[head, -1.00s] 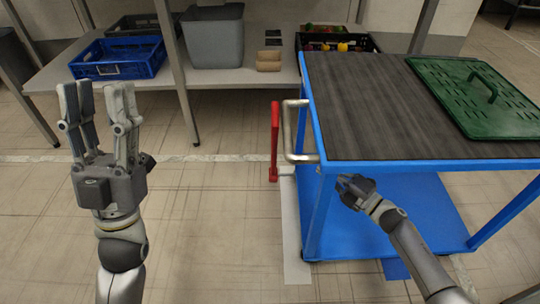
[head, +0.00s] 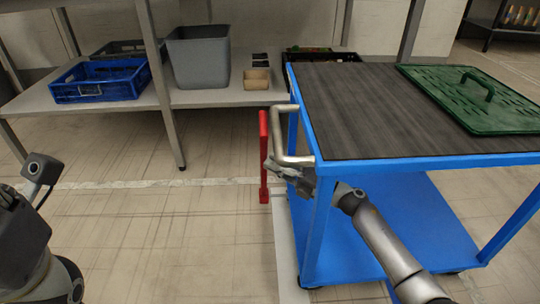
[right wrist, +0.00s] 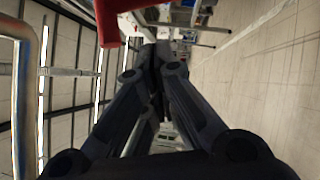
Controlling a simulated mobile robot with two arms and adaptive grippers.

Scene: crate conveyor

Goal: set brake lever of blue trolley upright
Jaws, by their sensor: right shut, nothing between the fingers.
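The blue trolley (head: 410,162) stands at the right with a dark top and a metal push handle (head: 293,160) on its left side. The red brake lever (head: 263,150) stands about upright just left of this handle. Part of the red lever (right wrist: 108,22) shows at the top of the right wrist view. My right gripper (head: 276,170) is shut and empty, close beside the lever under the handle; I cannot tell whether it touches. Its shut fingers (right wrist: 158,60) also show in the right wrist view. My left gripper is cut off at the left edge, its fingertips hidden.
A green lid (head: 480,98) lies on the trolley top. A shelf (head: 215,98) behind holds a blue crate (head: 100,82), a grey bin (head: 198,58) and small boxes (head: 257,78). The floor (head: 150,230) left of the trolley is clear.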

